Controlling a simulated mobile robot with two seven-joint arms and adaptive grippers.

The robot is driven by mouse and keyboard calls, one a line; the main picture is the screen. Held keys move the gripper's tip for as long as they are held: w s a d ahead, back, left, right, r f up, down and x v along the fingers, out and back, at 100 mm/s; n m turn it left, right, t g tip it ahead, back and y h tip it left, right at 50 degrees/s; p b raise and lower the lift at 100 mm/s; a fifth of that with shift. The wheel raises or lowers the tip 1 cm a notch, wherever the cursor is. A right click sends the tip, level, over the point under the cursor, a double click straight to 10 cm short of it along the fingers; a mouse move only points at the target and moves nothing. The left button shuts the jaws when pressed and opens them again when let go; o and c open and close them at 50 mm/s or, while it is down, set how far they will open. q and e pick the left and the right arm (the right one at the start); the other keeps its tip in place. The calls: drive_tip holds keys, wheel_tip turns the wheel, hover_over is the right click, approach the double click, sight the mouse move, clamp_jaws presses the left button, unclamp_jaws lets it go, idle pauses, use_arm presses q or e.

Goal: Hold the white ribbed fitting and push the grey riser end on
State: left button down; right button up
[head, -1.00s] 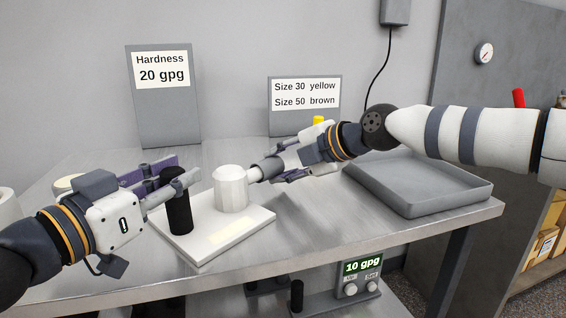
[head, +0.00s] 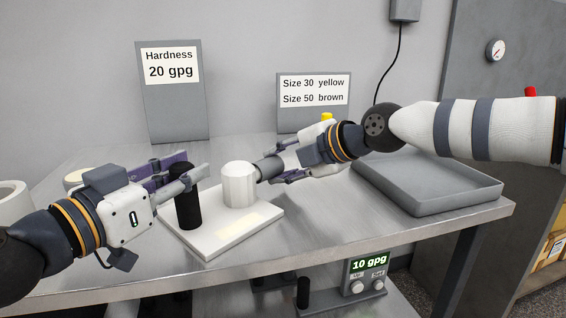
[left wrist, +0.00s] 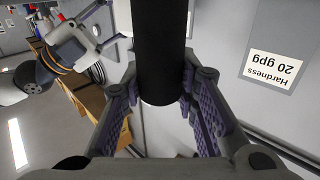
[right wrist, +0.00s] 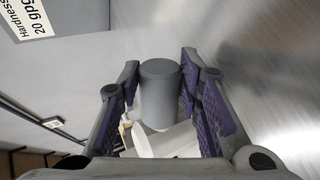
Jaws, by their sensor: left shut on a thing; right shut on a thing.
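The white ribbed fitting (head: 239,186) stands upright on a white base plate (head: 209,243) on the metal bench. My left gripper (head: 192,180) is shut on the black upright post (head: 187,208) beside the fitting, on the same plate. The post fills the space between the purple pads in the left wrist view (left wrist: 162,50). My right gripper (head: 283,165) is shut on the grey riser (head: 267,168), which also shows in the right wrist view (right wrist: 160,82). The riser's end is against or around the fitting's right side; the exact seating is hidden.
An empty grey tray (head: 440,203) lies at the bench's right. A hardness sign (head: 171,92) and a size sign (head: 313,103) stand behind. A yellow-topped item (head: 326,117) is partly hidden behind my right gripper. A display box (head: 368,268) sits below the bench.

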use_arm(q)
drive_tip(key=shift+f, duration=0.1)
use_arm(e)
drive_tip(key=shift+s+a, duration=0.25)
drive_tip(key=shift+s, duration=0.05)
drive_tip(key=o, duration=1.2)
drive_tip(key=v, duration=1.2)
use_arm(q)
drive_tip(key=c, duration=1.2)
unclamp_jaws()
